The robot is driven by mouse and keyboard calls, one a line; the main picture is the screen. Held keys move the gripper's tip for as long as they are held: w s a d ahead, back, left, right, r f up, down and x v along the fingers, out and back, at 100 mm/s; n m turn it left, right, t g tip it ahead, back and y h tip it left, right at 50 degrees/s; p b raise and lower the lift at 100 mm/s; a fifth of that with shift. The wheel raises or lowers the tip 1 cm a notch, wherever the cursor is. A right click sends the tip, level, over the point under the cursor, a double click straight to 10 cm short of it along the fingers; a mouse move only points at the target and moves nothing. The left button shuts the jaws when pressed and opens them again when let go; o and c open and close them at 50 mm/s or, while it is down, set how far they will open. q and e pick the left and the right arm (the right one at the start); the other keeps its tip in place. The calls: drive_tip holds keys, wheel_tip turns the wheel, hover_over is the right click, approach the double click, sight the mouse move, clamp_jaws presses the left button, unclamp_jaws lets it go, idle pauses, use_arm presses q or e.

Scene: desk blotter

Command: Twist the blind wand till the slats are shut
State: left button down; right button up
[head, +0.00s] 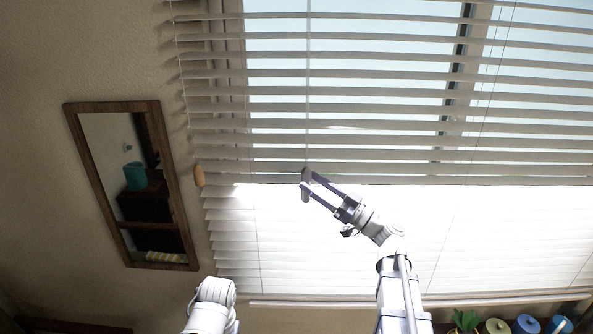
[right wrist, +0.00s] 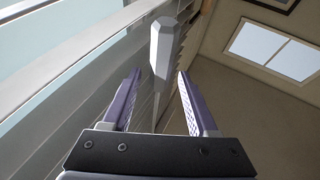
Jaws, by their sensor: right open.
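The blind (head: 350,118) covers the window. Its upper slats are tilted open, with pale glass showing between them; the lower part is very bright. The thin wand (head: 308,90) hangs down in front of the slats to my right gripper (head: 306,182). In the right wrist view the wand's grey faceted end (right wrist: 163,50) stands between the two purple fingers of my right gripper (right wrist: 160,95). The fingers are open, with a gap on either side of the wand. Only part of my left arm shows at the bottom of the head view; its gripper is not visible.
A wood-framed mirror (head: 163,112) hangs on the wall at left. A small wooden cord pull (head: 199,175) hangs at the blind's left edge. A plant (head: 465,320) and several coloured jars (head: 527,324) stand at the bottom right, below the sill (head: 330,302).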

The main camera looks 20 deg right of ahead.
drive_tip(key=p+x, duration=0.1)
drive_tip(key=x, duration=0.4)
drive_tip(key=shift+w+a+p, duration=0.25)
drive_tip(key=shift+w+p, duration=0.05)
clamp_jaws()
idle(0.4)
